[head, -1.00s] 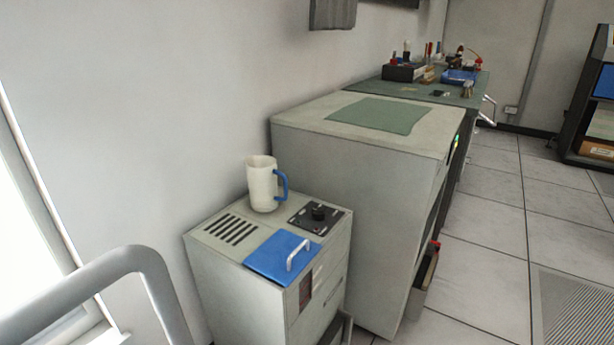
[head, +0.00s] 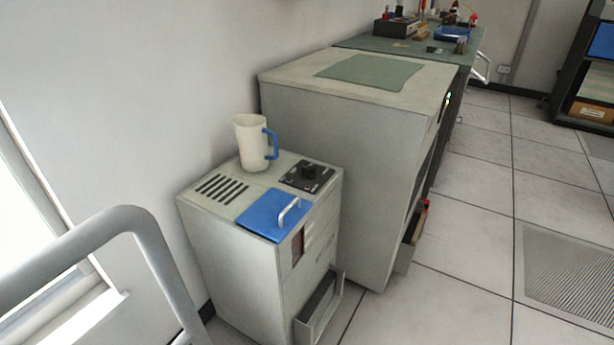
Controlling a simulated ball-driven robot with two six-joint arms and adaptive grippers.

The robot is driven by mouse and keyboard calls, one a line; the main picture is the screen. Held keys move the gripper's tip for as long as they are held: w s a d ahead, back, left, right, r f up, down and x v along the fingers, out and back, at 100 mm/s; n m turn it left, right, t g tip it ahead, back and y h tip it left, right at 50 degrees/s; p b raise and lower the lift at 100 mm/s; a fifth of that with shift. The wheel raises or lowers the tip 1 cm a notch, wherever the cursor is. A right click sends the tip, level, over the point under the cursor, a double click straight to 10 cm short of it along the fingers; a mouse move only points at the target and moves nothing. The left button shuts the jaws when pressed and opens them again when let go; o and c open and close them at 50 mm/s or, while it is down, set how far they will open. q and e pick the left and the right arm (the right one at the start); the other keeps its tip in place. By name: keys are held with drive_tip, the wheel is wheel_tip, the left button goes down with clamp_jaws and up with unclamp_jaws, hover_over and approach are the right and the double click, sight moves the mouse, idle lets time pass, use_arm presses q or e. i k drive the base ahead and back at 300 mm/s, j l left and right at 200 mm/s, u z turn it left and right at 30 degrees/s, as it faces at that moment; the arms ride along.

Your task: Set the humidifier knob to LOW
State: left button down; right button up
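The humidifier (head: 232,262) is a low grey cabinet left of centre in the head view. Its black knob (head: 309,171) sits on a dark square dial plate (head: 296,182) at the back right of its top. The plate's markings are too small to read, so I cannot tell the knob's setting. A blue lid (head: 262,213) with a pale handle is at the front of the top, and dark vent slots are at the left. Neither of my grippers is in view.
A white jug (head: 249,146) with a blue handle stands on the humidifier's back edge, beside the dial plate. A larger grey cabinet (head: 330,140) stands close behind to the right. A grey metal rail (head: 75,250) crosses the lower left. Open tiled floor (head: 440,270) lies to the right.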

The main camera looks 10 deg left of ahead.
sight(308, 171)
drive_tip(key=i+l+u, duration=0.15)
drive_tip(key=i+u, duration=0.2)
drive_tip(key=i+l+u, duration=0.35)
drive_tip(key=i, duration=0.2)
drive_tip(key=j, duration=0.05)
